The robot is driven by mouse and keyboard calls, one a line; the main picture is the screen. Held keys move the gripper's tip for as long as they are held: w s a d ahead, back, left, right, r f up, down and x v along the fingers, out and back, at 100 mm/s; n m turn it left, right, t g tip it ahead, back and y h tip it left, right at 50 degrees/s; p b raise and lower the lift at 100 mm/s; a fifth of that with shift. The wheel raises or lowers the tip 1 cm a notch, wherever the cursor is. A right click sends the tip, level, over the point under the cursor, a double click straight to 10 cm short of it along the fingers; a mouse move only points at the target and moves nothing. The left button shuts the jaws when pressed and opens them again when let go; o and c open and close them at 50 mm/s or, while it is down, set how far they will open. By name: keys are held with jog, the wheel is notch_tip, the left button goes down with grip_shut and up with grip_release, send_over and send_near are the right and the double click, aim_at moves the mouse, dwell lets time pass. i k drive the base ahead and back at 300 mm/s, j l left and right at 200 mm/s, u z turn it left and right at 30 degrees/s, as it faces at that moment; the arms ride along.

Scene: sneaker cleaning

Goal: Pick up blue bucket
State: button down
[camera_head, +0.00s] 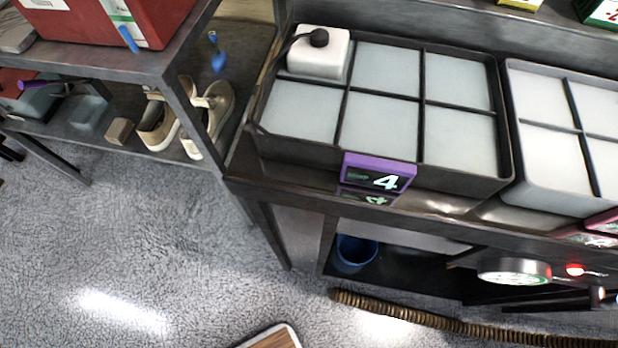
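The blue bucket (355,251) stands in a dark opening on the low shelf under the workbench, right of the picture's middle. Its open rim faces up, and its lower part is in shade. The bench top above hangs over it. My gripper is not in this view.
A dark tray (390,165) with several compartments and a "4" label sits on the bench above. A ribbed hose (440,317) lies along the floor in front of the shelf. The grey floor (150,250) at left is clear.

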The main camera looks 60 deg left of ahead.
aim_at(353, 250)
jog(key=k+u, duration=0.2)
jog(key=k, duration=0.25)
jog(key=k+j+u, duration=0.2)
jog(key=k, duration=0.2)
jog(key=k+u, duration=0.2)
jog(key=k, duration=0.25)
jog(key=k+j+u, duration=0.2)
jog(key=k, duration=0.2)
jog(key=u, duration=0.45)
jog(key=i+u, duration=0.1)
jog(key=u, duration=0.75)
jog(key=i+u, duration=0.15)
jog(key=u, duration=0.3)
jog(key=l+u, duration=0.15)
jog(key=u, duration=0.25)
jog(key=i+l+u, duration=0.1)
jog(key=u, duration=0.3)
jog(key=l+z, duration=0.25)
jog(key=l, duration=0.3)
jog(key=l+z, duration=0.3)
jog(key=l, duration=0.25)
jog(key=l+z, duration=0.8)
jog(key=i+l+z, duration=0.15)
jog(key=l+z, duration=0.2)
jog(key=l, duration=0.2)
jog(key=l+z, duration=0.1)
jog(key=z, duration=0.2)
jog(key=i+l+z, duration=0.1)
jog(key=z, duration=0.2)
